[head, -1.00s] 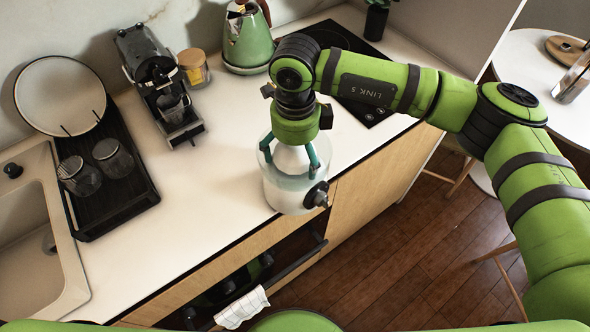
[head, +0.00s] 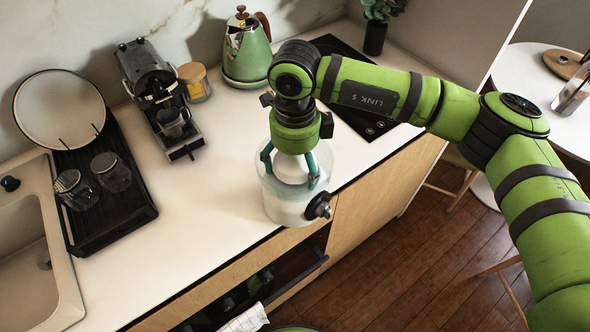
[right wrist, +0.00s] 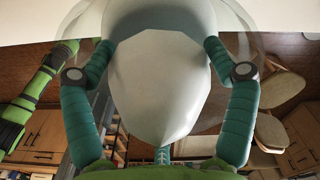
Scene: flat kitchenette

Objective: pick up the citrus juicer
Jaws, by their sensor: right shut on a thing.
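The citrus juicer (head: 285,212) has a white body, a clear upper part and a dark round knob on its side. It is upright by the counter's front edge; I cannot tell whether its base touches the counter. My right gripper (head: 290,178) points down over it, its teal fingers shut on its white cone inside the clear part. In the right wrist view the white cone (right wrist: 160,85) fills the middle, between the fingers of the right gripper (right wrist: 160,75). My left gripper is not in view.
A coffee machine (head: 157,95), a lidded jar (head: 195,82) and a green kettle (head: 246,50) stand behind. A dark tray (head: 128,205) with two glass jars is by the sink (head: 30,240) at left. A cooktop (head: 350,113) lies at right. The counter left of the juicer is clear.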

